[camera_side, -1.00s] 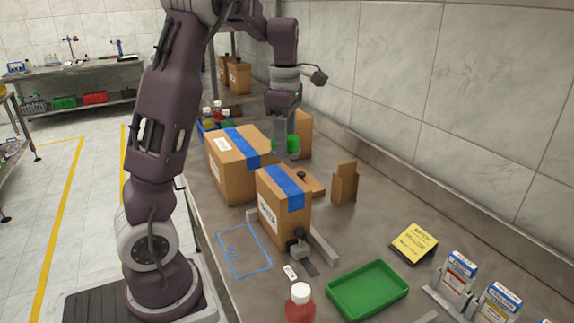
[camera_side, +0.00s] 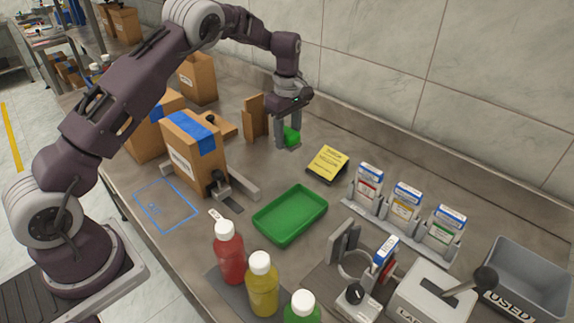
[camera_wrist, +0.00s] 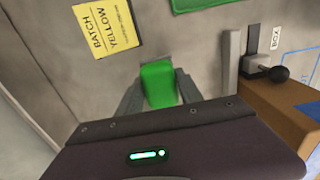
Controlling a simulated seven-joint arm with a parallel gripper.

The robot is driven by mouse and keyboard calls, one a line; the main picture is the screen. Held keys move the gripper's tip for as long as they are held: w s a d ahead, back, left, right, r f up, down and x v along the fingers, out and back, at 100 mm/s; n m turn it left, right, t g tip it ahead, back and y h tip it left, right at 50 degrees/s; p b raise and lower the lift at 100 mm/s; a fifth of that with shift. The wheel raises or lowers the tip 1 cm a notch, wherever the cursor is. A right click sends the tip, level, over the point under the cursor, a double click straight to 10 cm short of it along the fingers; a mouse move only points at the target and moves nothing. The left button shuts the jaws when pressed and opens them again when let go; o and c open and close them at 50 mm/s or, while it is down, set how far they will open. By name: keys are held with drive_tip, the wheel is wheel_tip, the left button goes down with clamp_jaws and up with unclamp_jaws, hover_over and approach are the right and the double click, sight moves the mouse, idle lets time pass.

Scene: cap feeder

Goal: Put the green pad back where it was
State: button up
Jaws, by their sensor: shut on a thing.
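The green pad (camera_side: 291,136) is a small bright green block. My gripper (camera_side: 287,141) is shut on it, pointing down, at the back of the bench between a cardboard stand and the yellow card. In the wrist view the pad (camera_wrist: 158,85) sits between the two grey fingers of my gripper (camera_wrist: 160,95). The fingers partly hide the pad in the side view. I cannot tell how high it is above the bench. A shallow green tray (camera_side: 264,234) lies in front of my gripper.
A "BATCH YELLOW" card (camera_side: 327,164) stands right of my gripper. Cardboard boxes, one a taped box (camera_side: 187,160), and a cardboard stand (camera_side: 254,117) are left. Red, yellow and green bottles (camera_side: 262,285) stand in front. Labelled packs in a rack (camera_side: 398,232) and a grey USED bin (camera_side: 527,275) are right.

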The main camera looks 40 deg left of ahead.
sight(287, 168)
wheel_tip(287, 168, down, 8)
drive_tip(key=shift+f, duration=0.1)
drive_tip(key=o, duration=1.3)
drive_tip(key=shift+f, duration=0.1)
